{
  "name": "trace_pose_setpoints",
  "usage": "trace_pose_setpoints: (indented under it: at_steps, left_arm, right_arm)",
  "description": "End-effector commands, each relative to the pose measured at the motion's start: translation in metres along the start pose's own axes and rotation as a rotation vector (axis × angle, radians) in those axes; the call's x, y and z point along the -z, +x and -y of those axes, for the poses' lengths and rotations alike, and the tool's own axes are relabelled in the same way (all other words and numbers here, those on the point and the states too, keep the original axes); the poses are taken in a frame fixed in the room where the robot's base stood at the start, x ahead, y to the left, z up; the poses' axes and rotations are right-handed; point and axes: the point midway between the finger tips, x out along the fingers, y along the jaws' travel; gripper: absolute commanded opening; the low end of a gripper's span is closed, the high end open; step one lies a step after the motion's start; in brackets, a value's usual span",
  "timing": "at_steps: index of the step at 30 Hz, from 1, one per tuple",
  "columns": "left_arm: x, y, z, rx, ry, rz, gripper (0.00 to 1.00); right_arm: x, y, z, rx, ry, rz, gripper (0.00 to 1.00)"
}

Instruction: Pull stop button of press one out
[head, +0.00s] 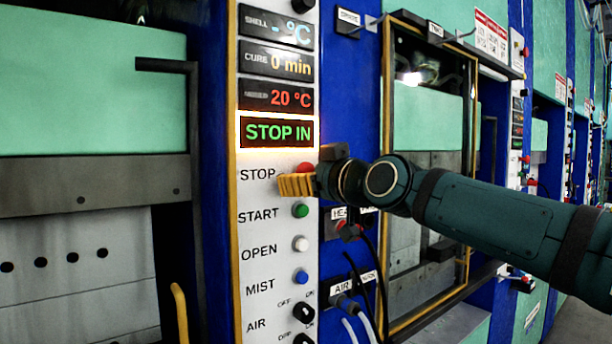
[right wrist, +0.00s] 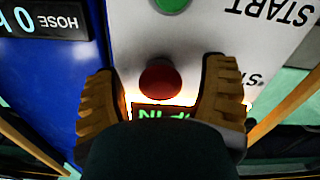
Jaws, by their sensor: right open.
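The red stop button (head: 305,168) sits on the white control panel of the press, to the right of the "STOP" label. In the right wrist view the red button (right wrist: 160,79) lies between the two spread yellow fingers of my right gripper (right wrist: 163,95). The fingers are open, with a gap on each side of the button. The lit display (head: 276,132) above the button reads "STOP IN" in green. My left gripper does not show.
Below the stop button are the green start button (head: 300,210), the white open button (head: 300,244), the blue mist button (head: 301,277) and black air knobs (head: 303,312). A yellow-edged frame (head: 386,200) and hoses (head: 362,312) stand to the right. More presses line the right side.

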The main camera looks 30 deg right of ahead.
Motion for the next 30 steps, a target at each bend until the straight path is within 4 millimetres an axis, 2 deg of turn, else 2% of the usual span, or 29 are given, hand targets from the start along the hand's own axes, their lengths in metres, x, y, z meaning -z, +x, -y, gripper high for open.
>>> trace_pose_setpoints:
  at_steps: [9,10,16,20,26,30]
  left_arm:
    - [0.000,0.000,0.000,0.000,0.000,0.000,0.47]
    - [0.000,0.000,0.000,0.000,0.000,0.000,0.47]
    - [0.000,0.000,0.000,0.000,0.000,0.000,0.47]
    - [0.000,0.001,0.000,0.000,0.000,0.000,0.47]
    - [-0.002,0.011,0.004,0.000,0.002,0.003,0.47]
    - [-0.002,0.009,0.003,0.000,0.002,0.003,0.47]
  right_arm:
    - [0.000,0.003,0.000,0.000,0.001,0.000,0.72]
    - [0.000,0.003,0.000,0.000,0.000,0.000,0.69]
    - [0.000,0.003,0.000,0.000,0.000,0.000,0.00]
    - [0.000,0.002,0.000,0.000,0.000,0.000,0.00]
    - [-0.002,-0.014,0.000,-0.002,0.001,0.000,0.00]
    - [0.000,-0.015,0.000,-0.001,0.000,0.001,0.00]
